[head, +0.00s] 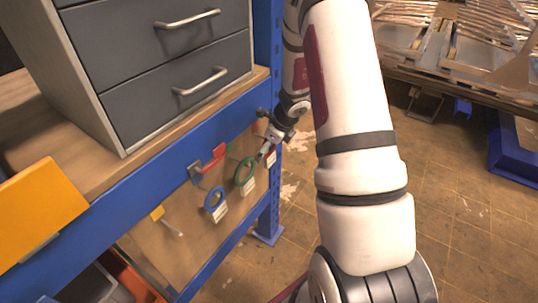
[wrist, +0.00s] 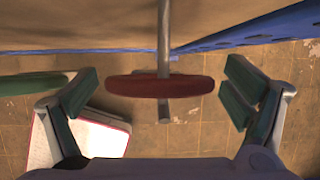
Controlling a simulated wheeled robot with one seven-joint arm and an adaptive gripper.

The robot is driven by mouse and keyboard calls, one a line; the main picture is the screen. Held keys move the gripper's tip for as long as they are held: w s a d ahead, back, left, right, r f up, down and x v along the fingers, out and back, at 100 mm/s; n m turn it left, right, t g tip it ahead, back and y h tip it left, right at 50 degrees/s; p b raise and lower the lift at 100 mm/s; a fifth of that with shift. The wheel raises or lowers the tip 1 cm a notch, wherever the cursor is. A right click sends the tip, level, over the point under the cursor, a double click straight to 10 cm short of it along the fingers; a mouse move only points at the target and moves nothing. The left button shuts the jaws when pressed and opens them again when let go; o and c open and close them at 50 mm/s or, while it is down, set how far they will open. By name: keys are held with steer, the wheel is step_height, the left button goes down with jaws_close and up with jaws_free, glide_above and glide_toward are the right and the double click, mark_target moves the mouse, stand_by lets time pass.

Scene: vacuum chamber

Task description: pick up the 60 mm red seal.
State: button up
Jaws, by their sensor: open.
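The red seal (wrist: 185,87) is seen edge-on in the wrist view, hanging on a thin metal peg (wrist: 164,40). My gripper (wrist: 162,84) is open, with one green-padded finger on each side of the seal and a gap on both sides. The seal sits centred between the fingers, and neither finger touches it. In the head view my gripper (head: 267,147) is at the right end of the row of hanging rings. I cannot make out the red seal clearly there, behind the gripper.
A green ring (head: 245,171) and a blue ring (head: 215,199) hang left of my gripper on the board (head: 190,235). The green ring's edge (wrist: 35,84) is near my left finger.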

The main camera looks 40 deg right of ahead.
steer(key=shift+f, duration=0.1)
steer(key=c, duration=1.2)
steer(key=shift+c, duration=0.2)
